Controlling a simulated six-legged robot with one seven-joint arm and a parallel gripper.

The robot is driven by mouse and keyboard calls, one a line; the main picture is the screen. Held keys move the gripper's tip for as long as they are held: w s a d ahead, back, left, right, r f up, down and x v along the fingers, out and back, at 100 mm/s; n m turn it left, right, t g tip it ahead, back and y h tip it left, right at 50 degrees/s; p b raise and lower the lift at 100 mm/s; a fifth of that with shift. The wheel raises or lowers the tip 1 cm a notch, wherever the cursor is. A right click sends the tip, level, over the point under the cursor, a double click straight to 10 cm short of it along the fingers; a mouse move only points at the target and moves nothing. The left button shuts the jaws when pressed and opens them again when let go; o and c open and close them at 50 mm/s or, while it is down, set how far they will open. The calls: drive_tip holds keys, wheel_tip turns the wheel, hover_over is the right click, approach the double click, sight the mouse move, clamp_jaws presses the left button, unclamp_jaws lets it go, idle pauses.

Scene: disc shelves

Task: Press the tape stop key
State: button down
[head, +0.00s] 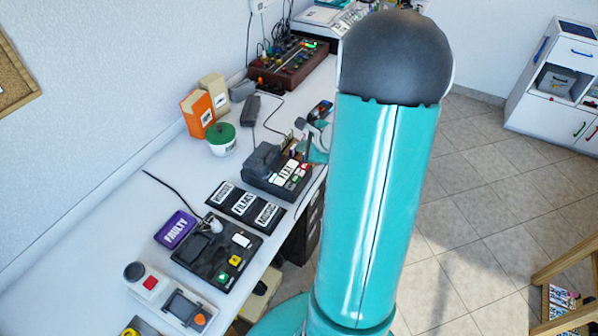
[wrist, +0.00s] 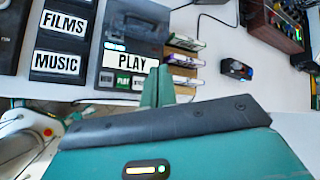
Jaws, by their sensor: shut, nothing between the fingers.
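The dark tape player (head: 262,158) stands on the white bench in the head view, with a row of small coloured keys (head: 294,178) along its front. In the wrist view the tape player (wrist: 135,22) has a PLAY label (wrist: 124,59) above small keys (wrist: 123,81), one of them green. The writing on most keys is too small to read, and I cannot tell which is stop. My gripper (wrist: 158,72) is shut and empty, its teal fingers beside the right end of the key row. Contact cannot be judged. My arm partly hides the gripper area in the head view.
FILMS (wrist: 64,22) and MUSIC (wrist: 57,64) labelled trays lie left of the player. Several cassettes (wrist: 184,60) lie right of it. A purple FAULTY tray (head: 176,229), a black button panel (head: 205,262) and a green-lidded pot (head: 221,140) share the bench.

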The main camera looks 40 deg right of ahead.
sight(303, 174)
drive_tip(key=shift+f, duration=3.75)
drive_tip(key=shift+a+f, duration=0.1)
drive_tip(key=shift+f, duration=0.3)
drive_tip(key=shift+f, duration=0.4)
drive_tip(key=shift+r, duration=0.85)
drive_tip(key=shift+r, duration=0.1)
drive_tip(key=shift+r, duration=2.4)
